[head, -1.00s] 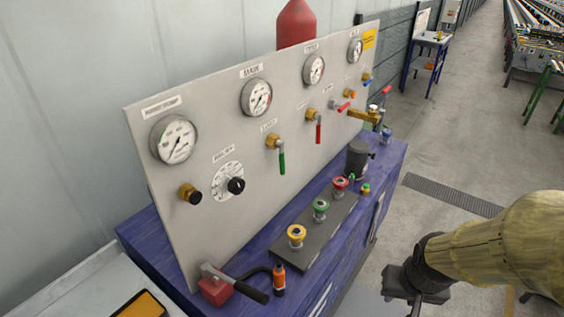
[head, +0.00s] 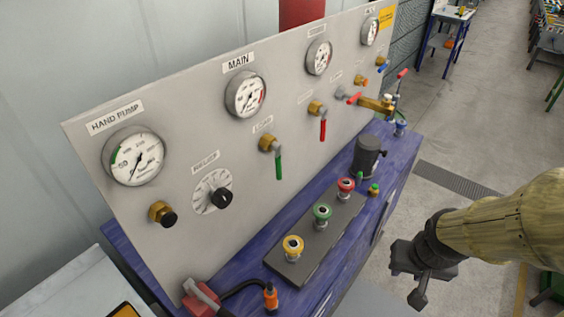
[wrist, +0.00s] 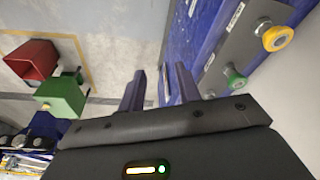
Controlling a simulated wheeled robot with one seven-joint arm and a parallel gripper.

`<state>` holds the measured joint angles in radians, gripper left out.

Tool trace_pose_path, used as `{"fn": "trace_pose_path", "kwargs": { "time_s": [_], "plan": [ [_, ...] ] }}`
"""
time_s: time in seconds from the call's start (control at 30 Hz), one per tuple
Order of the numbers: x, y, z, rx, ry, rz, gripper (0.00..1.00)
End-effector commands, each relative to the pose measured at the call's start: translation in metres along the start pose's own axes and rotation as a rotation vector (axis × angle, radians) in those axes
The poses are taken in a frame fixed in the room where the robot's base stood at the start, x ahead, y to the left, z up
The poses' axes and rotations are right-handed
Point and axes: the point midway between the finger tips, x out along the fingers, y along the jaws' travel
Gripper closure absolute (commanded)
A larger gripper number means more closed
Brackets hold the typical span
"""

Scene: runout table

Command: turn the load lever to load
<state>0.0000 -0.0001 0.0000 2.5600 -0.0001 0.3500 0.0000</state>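The grey panel (head: 210,130) carries a lever with a green handle (head: 278,165) and one with a red handle (head: 323,130). Both handles hang down from brass valves. My gripper (head: 420,285) is right of the bench, well apart from the panel. In the wrist view my gripper (wrist: 160,90) has its two fingers spread with nothing between them. No lever shows in the wrist view.
The blue bench (head: 405,160) bears a dark strip with yellow (head: 292,247), green (head: 322,213) and red (head: 346,186) knobs, and a dark cylinder (head: 368,155). A brass fitting (head: 376,104) juts from the panel's far end.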

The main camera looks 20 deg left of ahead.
Motion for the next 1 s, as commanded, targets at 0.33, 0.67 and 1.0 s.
{"fn": "trace_pose_path", "kwargs": {
  "time_s": [0.33,0.67,1.0],
  "plan": [
    [0.008,0.0,-0.013,-0.061,0.043,0.01,0.66],
    [0.049,-0.033,-0.082,-0.426,0.341,-0.056,0.66],
    [0.055,-0.126,-0.115,-0.71,0.758,-0.387,0.66]
  ]
}}
